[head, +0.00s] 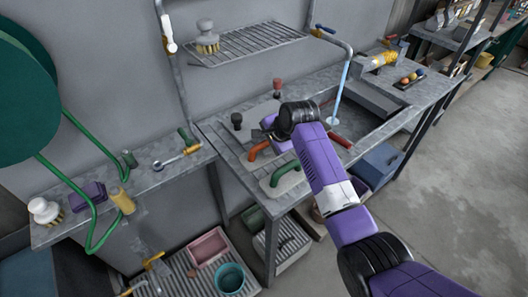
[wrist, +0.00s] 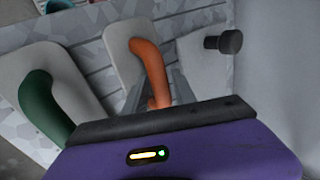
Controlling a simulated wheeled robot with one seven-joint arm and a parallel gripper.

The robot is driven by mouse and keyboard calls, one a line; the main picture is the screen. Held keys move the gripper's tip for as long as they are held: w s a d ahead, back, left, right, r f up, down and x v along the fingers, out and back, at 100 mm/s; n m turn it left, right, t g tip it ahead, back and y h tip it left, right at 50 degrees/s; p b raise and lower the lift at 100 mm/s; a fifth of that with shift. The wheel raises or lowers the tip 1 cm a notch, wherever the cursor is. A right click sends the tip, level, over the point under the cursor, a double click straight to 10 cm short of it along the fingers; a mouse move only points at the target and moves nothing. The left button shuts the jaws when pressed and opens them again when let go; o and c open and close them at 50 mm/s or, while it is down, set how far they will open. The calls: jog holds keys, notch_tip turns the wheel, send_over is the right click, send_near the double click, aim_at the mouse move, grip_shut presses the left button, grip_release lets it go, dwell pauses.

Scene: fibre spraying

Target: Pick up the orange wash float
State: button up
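The orange wash float has a curved orange handle (head: 258,150) on a pale flat plate, and it lies on the grey bench top. In the wrist view its handle (wrist: 150,65) rises at the middle. My gripper (head: 266,136) is above and just behind the orange float in the head view. In the wrist view the grey fingers of my gripper (wrist: 158,90) stand apart on either side of the orange handle, with gaps visible. My gripper looks open and empty. The purple wrist housing hides the lower end of the handle.
A green-handled float (head: 281,174) lies close by in front; its handle (wrist: 42,100) is at left in the wrist view. A black-knobbed float (head: 237,121) lies behind. A red-handled tool (head: 339,140) lies at the sink edge (head: 385,125). A wire shelf (head: 245,42) hangs above.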

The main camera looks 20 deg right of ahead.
grip_shut()
jog(key=shift+r, duration=0.1)
dwell(0.3)
